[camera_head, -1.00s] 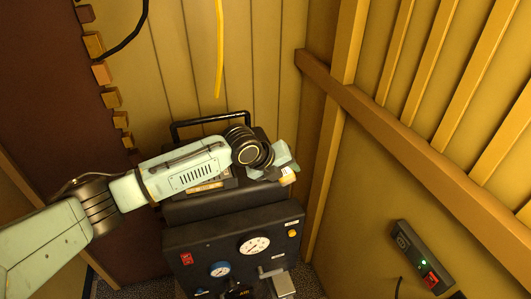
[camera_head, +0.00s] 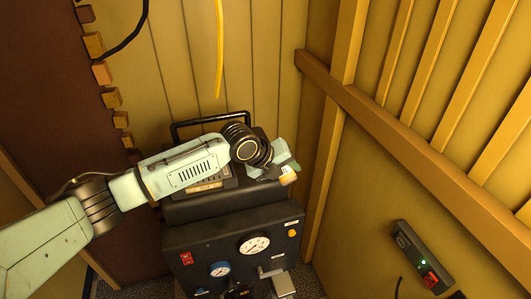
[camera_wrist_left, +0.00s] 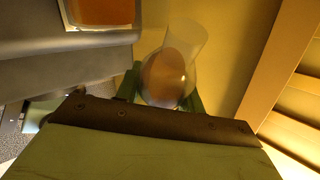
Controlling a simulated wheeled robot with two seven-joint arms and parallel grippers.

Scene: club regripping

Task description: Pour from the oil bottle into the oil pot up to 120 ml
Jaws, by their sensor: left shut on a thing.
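My left gripper (camera_head: 283,163) is at the right end of the black machine's top, its jaws turned away from the camera. In the left wrist view its green fingers stand on both sides of a translucent rounded vessel (camera_wrist_left: 172,72) with a wider, clear upper end and tan contents, which I take for the oil bottle. In the head view only a small pale and orange piece (camera_head: 289,179) shows below the fingers. I cannot make out the oil pot or any fill level. My right gripper is not in view.
The black machine (camera_head: 185,238) with gauges, a red switch and a top handle stands below my left arm. A wooden wall with slats is close on the right, carrying a grey switch box (camera_head: 409,240). A yellow cord (camera_head: 219,50) hangs behind.

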